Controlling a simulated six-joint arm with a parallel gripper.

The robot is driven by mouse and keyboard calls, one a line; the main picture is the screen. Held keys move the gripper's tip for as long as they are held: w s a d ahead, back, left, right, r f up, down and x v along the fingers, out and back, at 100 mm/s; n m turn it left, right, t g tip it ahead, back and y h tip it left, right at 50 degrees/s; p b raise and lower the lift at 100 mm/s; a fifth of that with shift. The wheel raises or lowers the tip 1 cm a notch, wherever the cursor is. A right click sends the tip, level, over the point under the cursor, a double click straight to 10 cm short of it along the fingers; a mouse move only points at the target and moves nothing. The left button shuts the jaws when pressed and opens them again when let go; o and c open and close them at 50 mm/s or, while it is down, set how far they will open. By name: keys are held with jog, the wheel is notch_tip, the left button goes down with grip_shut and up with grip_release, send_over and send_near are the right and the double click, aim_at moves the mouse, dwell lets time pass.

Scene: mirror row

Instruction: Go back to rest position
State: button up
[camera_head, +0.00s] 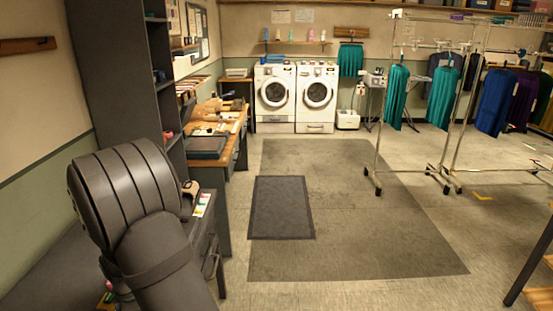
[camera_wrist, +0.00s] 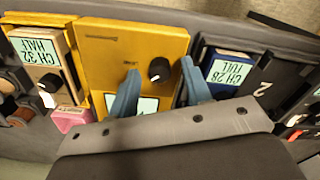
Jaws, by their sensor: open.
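My gripper (camera_wrist: 160,67) shows in the wrist view with its two blue-grey fingers apart and nothing held between them. Behind the fingers is a yellow box (camera_wrist: 110,45) with a black knob (camera_wrist: 159,70) and a pale screen. The knob appears in the gap between the fingertips; I cannot tell how far off it is. In the head view my arm fills the lower left, and my gripper is hidden there.
In the wrist view, a wooden-edged box labelled CH 32 (camera_wrist: 42,55) stands left and a dark blue box labelled CH 28 (camera_wrist: 228,70) right. In the head view, a grey shelf (camera_head: 110,70) rises behind my arm. The floor mat (camera_head: 282,207) is clear.

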jog(key=n, duration=0.4)
jog(key=shift+r+n, duration=0.3)
jog(key=shift+n, duration=0.1)
notch_tip(320, 180, up, 6)
jog(key=shift+r, duration=0.25)
jog(key=o, duration=1.2)
jog(key=shift+w+r+m, duration=0.25)
jog(key=shift+w+m, duration=0.15)
jog(key=shift+m, duration=0.4)
jog(key=w+r+m+t+y, duration=0.4)
jog(key=w+r+m, duration=0.4)
jog(key=m, duration=0.9)
jog(key=x, duration=0.9)
jog(key=shift+w+a+f, duration=0.25)
jog(key=shift+f, duration=0.05)
